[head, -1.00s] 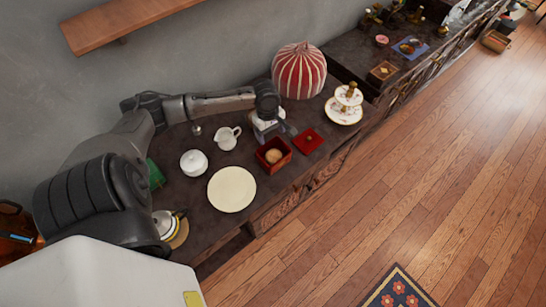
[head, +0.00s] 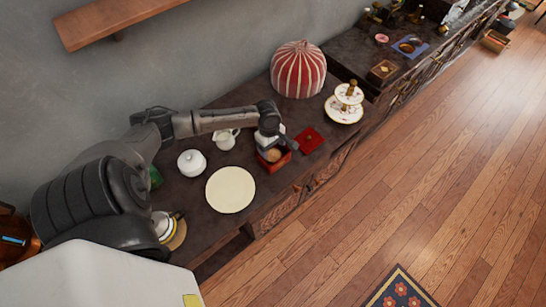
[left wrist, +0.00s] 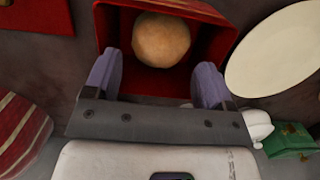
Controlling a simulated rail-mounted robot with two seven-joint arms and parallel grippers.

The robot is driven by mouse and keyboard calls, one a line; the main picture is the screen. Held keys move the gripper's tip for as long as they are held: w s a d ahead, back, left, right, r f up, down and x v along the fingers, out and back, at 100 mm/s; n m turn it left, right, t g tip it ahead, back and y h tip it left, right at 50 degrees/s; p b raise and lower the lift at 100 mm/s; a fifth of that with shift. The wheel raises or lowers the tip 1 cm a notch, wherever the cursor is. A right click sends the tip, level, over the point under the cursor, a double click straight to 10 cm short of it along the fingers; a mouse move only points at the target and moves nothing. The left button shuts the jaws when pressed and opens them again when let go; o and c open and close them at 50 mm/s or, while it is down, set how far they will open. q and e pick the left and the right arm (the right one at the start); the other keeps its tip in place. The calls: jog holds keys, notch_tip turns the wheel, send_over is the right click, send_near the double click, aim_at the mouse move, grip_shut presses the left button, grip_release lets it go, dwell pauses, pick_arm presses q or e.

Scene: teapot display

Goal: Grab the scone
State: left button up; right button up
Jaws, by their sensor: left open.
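The scone (head: 273,155) is a round, pale brown bun inside a small open red box (head: 283,165). In the left wrist view the scone (left wrist: 161,40) lies in the red box (left wrist: 221,42) near the top of the picture. My left gripper (left wrist: 158,75) is open, its two purple-grey fingers apart on either side of the box's near part, with the scone just beyond and between them. In the head view my left gripper (head: 273,147) is over the box and partly hides it. Whether the fingers are inside the box walls is unclear. My right gripper is not in view.
The red lid (head: 309,140) lies right of the box. A cream plate (head: 231,189), a white lidded pot (head: 192,163) and a white jug (head: 226,138) stand to the left. A striped red cosy (head: 298,69) and a tiered stand (head: 344,104) are behind.

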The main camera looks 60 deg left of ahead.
aim_at(273, 154)
pick_arm(q)
jog(key=f, duration=0.1)
jog(key=f+b, duration=0.1)
jog(key=f, duration=0.3)
jog(key=shift+d, duration=0.3)
jog(key=c, duration=0.6)
jog(key=shift+o, duration=0.2)
